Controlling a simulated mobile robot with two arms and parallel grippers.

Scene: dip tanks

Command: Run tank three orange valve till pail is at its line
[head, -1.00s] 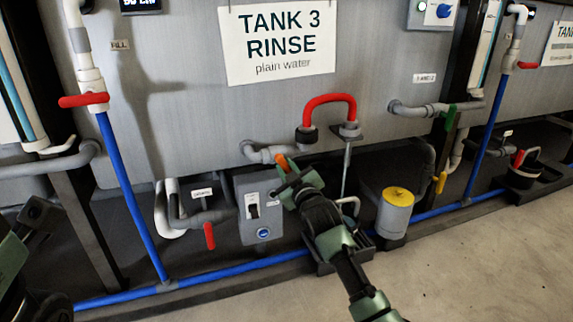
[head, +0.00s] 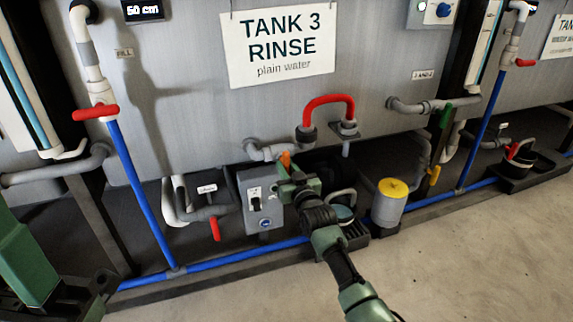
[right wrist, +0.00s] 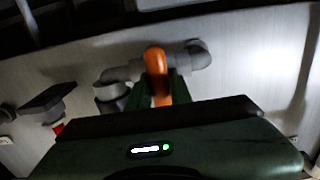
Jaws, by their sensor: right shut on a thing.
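The orange valve (head: 285,158) of tank three sits on the grey outlet pipe low on the tank front. My right gripper (head: 287,172) is shut on its handle; the right wrist view shows the orange handle (right wrist: 157,75) between the fingers. The pail (head: 343,213) stands below the grey spout (head: 346,149), partly hidden by my right arm. Its top looks blue-green, but its fill line cannot be made out. No stream shows below the spout. Part of my left arm shows at the lower left, but not its gripper.
A red hose loop (head: 328,98) is above the valve. A grey switch box (head: 261,204) is left of my gripper, and a yellow-topped canister (head: 389,203) is right of the pail. A blue pipe (head: 215,260) runs along the floor edge. The floor in front is clear.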

